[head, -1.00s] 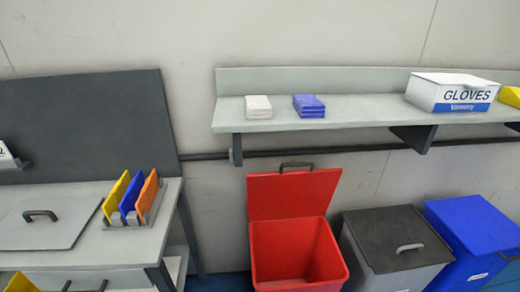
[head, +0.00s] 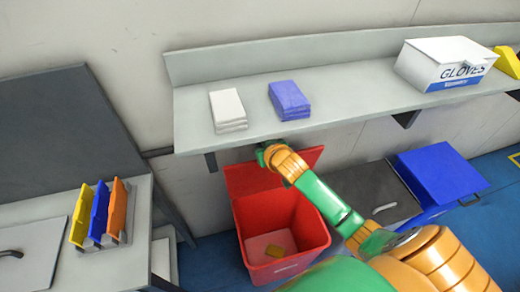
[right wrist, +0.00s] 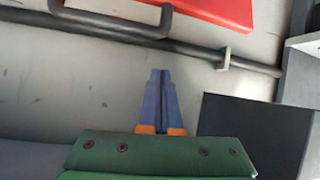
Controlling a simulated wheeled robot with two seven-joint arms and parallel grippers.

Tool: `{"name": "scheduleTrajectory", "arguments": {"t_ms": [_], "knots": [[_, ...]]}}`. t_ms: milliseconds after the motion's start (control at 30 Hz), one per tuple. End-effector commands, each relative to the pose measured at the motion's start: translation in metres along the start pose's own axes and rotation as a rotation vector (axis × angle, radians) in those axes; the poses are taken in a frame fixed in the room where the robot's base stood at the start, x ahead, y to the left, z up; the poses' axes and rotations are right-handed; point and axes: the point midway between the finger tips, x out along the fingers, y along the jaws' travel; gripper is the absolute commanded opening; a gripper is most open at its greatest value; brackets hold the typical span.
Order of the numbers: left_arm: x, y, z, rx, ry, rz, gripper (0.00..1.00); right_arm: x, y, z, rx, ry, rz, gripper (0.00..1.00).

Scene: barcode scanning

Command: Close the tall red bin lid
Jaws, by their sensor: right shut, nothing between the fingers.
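The tall red bin (head: 290,245) stands on the floor below the shelf, with its red lid (head: 245,179) raised at the back. My right arm reaches over the bin, and its green hand is by the lid's upper edge, under the shelf front. In the right wrist view the right gripper (right wrist: 160,75) is shut and empty, its blue-grey fingers against a background of wall. The lid (right wrist: 205,8) shows at the top of that view, with a dark handle loop (right wrist: 112,25) beside it, apart from the fingertips. In the head view the fingers are hidden.
The wall shelf (head: 190,120) overhangs the lid and holds white and blue stacks and a gloves box (head: 445,62). A dark-lidded bin (head: 400,208) and a blue bin (head: 440,175) stand right of the red bin. A wall rail (right wrist: 200,50) runs behind the lid.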

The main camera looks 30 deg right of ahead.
Motion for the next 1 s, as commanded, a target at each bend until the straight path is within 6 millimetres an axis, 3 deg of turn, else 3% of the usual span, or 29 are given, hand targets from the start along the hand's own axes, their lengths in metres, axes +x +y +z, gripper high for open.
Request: {"name": "scheduleTrajectory", "arguments": {"t_ms": [133, 200, 433, 833, 1000], "knots": [[0.006, 0.0, -0.001, 0.0, 0.002, 0.0, 0.29, 0.033, 0.0, 0.0, 0.001, 0.001, 0.001, 0.0], [-0.008, -0.001, -0.003, 0.0, 0.003, -0.001, 0.29, 0.021, 0.0, 0.008, -0.001, -0.004, -0.001, 0.0], [-0.016, -0.001, -0.006, 0.0, 0.009, -0.001, 0.29, 0.006, 0.0, 0.029, -0.001, -0.001, -0.001, 0.0], [-0.014, -0.001, -0.005, 0.0, 0.009, -0.001, 0.29, 0.006, 0.0, 0.032, -0.001, 0.002, 0.0, 0.0], [-0.001, -0.001, -0.004, 0.0, 0.009, -0.001, 0.29, 0.012, -0.001, 0.035, -0.003, 0.024, 0.003, 0.0]]}}
